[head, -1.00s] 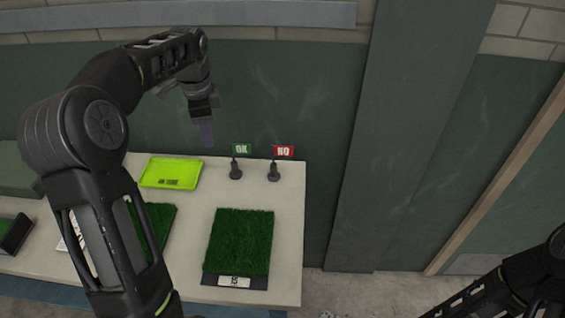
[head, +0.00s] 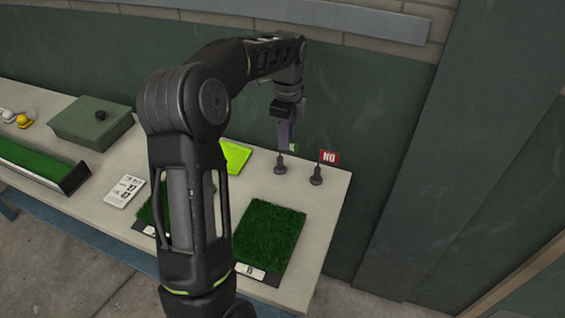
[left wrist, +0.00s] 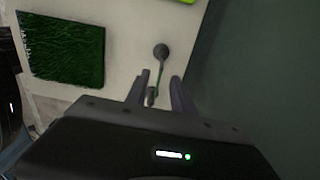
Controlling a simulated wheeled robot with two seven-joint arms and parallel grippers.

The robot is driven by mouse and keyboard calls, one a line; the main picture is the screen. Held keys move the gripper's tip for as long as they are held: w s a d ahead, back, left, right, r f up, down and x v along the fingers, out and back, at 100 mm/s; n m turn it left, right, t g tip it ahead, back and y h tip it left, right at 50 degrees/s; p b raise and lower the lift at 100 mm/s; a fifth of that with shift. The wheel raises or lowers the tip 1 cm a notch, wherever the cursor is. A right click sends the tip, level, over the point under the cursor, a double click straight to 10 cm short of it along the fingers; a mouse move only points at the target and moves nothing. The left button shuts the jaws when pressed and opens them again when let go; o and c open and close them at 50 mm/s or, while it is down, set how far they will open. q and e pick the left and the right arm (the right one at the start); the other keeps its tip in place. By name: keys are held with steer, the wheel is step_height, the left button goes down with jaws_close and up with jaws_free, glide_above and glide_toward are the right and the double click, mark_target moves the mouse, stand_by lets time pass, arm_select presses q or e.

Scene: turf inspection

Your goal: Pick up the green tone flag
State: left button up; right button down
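The green flag (head: 293,148) shows as a small green patch at my left gripper, its dark round base (head: 280,166) standing on the table. My left gripper (head: 285,149) points down above that base and hides most of the flag. In the left wrist view, the two fingers (left wrist: 160,77) are apart. The thin flag pole (left wrist: 160,72) rises from its round base (left wrist: 161,51) into the space between them. I cannot tell whether a finger touches the flag. My right gripper is out of view.
A red NO flag (head: 329,157) on its own base stands close by on the right. A lime tray (head: 236,156) and a turf sample (head: 268,234) lie on the table (head: 318,212). A green wall rises behind the table's back edge.

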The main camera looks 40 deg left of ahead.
mark_target(286, 157)
arm_select(q)
steer(key=shift+f, duration=0.15)
step_height(286, 157, down, 5)
steer(key=shift+s+a+p, duration=0.1)
steer(key=shift+p, duration=0.65)
steer(key=shift+c, duration=0.6)
jaws_close()
stand_by(0.9)
